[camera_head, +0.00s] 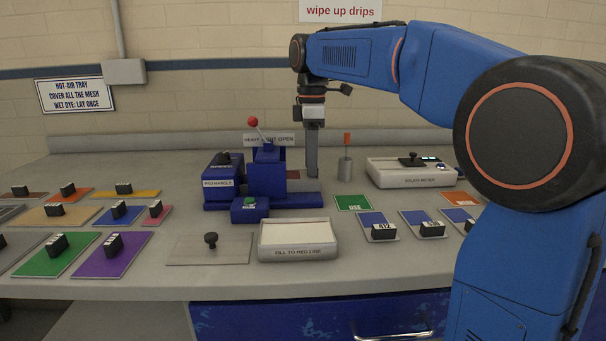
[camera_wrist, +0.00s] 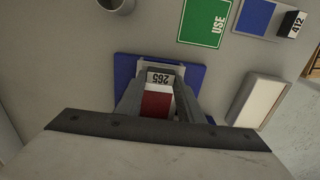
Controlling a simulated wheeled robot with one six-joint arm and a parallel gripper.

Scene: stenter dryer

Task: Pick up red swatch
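A red swatch (camera_wrist: 157,104) shows between my gripper's fingers in the wrist view, over a blue base plate (camera_wrist: 126,66). A block marked 265 (camera_wrist: 160,78) stands at its far end, also between the fingers. In the head view a dark red patch (camera_head: 293,174) shows on the blue machine's base, just left of my gripper (camera_head: 312,172), which points straight down there. The fingers (camera_wrist: 163,80) lie on either side of the block. Whether they press on it or stand slightly apart cannot be told. The swatch's near part is hidden by my gripper.
The blue machine with a red-knobbed lever (camera_head: 267,165) stands left of my gripper. A metal cup (camera_head: 345,168) and a green USE card (camera_head: 353,202) are to the right. A white tray (camera_head: 298,240) is in front. Several coloured swatches with black handles, including a purple one (camera_head: 112,255), lie at left.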

